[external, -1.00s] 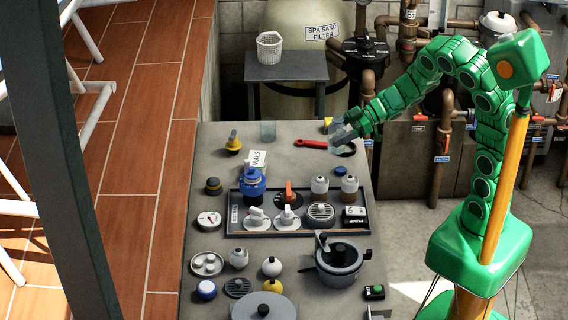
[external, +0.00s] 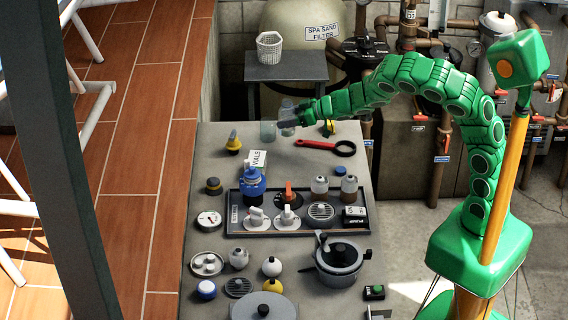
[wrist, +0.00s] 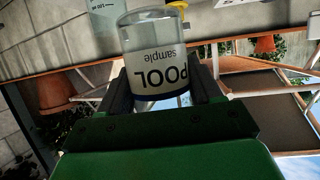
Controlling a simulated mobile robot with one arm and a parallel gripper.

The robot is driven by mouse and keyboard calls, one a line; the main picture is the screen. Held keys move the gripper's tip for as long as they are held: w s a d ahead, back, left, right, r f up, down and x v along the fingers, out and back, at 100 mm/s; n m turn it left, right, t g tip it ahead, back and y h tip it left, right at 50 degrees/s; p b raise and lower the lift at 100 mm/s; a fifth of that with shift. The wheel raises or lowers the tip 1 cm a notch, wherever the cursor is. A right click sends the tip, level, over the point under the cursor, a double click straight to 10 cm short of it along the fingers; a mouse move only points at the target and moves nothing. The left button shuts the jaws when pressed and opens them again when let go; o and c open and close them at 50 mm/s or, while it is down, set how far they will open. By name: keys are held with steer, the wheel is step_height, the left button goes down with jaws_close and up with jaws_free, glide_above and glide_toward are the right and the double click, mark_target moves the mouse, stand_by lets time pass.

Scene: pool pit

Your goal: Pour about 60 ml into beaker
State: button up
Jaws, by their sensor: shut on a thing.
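My gripper (external: 292,117) is shut on a clear jar (external: 287,113), which is labelled "POOL sample" in the wrist view (wrist: 157,65). The label reads upside down there, and the jar sits between the two dark fingers (wrist: 160,88). The clear beaker (external: 268,132) stands on the far end of the grey bench, just left of the jar. Its graduated wall shows at the top left of the wrist view (wrist: 106,18). The jar is above the bench beside the beaker. I cannot tell its exact tilt or see liquid in the beaker.
A red-handled strap wrench (external: 325,145) and a yellow-based item (external: 329,128) lie right of the beaker. A yellow-and-black knob (external: 233,142) and a "VIALS" box (external: 257,160) are nearer. A tray (external: 240,229) of fittings fills the bench middle.

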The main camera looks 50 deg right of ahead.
steer(key=shift+w+a+f+m+t+h, duration=0.2)
steer(key=shift+w+a+f+m+h, duration=0.25)
steer(key=shift+w+a+f, duration=0.55)
steer(key=shift+w+a+f+m+t+h, duration=0.2)
steer(key=shift+w+a+f+m+h, duration=0.35)
steer(key=shift+a, duration=0.8)
steer(key=shift+w+a+f+m+t+h, duration=0.25)
steer(key=shift+w+a+f, duration=0.5)
steer(key=shift+a+f, duration=0.4)
